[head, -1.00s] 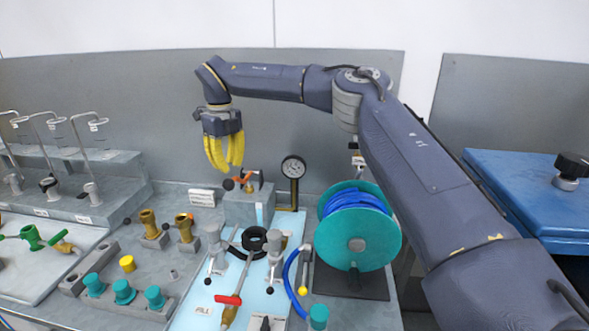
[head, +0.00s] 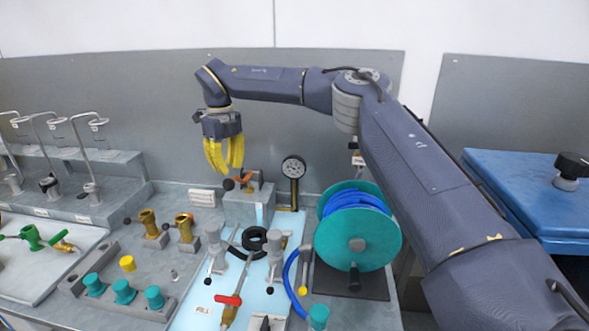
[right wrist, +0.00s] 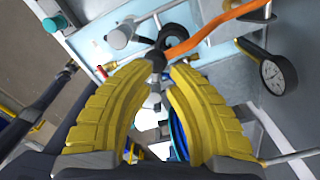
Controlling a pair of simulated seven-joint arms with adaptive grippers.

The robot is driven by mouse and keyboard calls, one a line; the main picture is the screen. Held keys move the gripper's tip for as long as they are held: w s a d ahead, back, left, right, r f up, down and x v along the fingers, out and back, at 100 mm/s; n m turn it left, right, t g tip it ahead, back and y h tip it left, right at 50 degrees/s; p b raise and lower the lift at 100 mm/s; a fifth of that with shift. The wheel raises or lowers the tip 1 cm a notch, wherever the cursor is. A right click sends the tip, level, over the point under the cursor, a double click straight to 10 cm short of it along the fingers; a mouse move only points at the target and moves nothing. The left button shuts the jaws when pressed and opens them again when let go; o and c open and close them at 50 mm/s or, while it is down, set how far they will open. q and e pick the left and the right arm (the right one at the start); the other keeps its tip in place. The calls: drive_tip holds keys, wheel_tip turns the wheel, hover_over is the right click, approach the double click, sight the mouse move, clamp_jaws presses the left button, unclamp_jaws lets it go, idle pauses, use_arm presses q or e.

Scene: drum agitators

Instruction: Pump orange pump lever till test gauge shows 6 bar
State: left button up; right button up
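The orange pump lever (head: 242,178) with a black ball knob (head: 228,184) sits on a grey block at the back of the bench. The lever (right wrist: 210,33) also crosses the top of the right wrist view, its knob (right wrist: 157,60) just beyond my fingertips. My right gripper (head: 223,169) points down over the knob, its yellow fingers parted with a gap between the tips; contact is unclear. The round test gauge (head: 293,168) stands right of the block and shows in the right wrist view (right wrist: 273,76); its reading is too small to tell. My left gripper is out of view.
A hose reel (head: 357,232) stands right of the gauge. In front are a coiled black hose (head: 254,240), a red-handled valve (head: 229,300) and grey posts. Brass fittings (head: 149,222) stand to the left. The space above the bench front is clear.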

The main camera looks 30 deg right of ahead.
wheel_tip(320, 180, down, 14)
drive_tip(key=shift+s+f, duration=0.2)
drive_tip(key=shift+s, duration=0.1)
idle(0.4)
drive_tip(key=r, duration=0.9)
drive_tip(key=w+r, duration=0.1)
drive_tip(key=r, duration=0.4)
drive_tip(key=shift+d, duration=0.25)
drive_tip(key=shift+r, duration=0.4)
drive_tip(key=shift+a+f, duration=0.1)
idle(0.4)
